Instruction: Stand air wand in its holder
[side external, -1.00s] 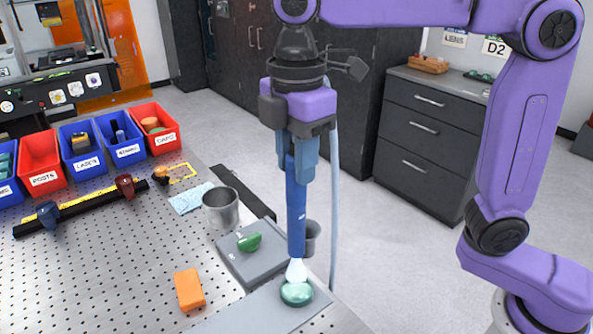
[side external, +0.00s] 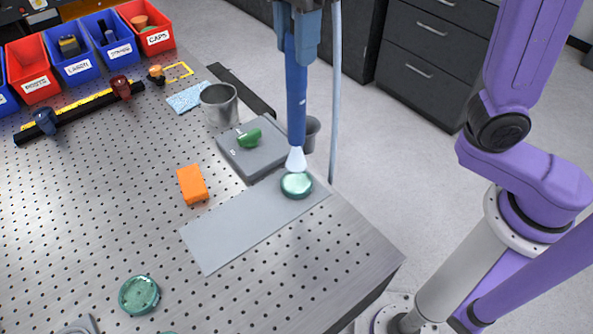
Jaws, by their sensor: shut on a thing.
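The air wand (side external: 296,100) is a blue, upright stick. A pale cone (side external: 296,160) widens from its lower end down to a round green glass disc (side external: 296,185). My gripper (side external: 298,52) is shut on the wand's upper part; only its fingers show at the top of the picture. A grey cup-like holder (side external: 313,134) is at the table's right edge, just behind and right of the wand and partly hidden by it. The wand is outside this cup.
A metal cup (side external: 219,105), a grey box with a green knob (side external: 250,137) and an orange block (side external: 192,185) stand nearby. The disc lies on a grey plate (side external: 225,235). A pale hose (side external: 335,95) hangs beside the wand. Another green disc (side external: 139,295) lies at front left.

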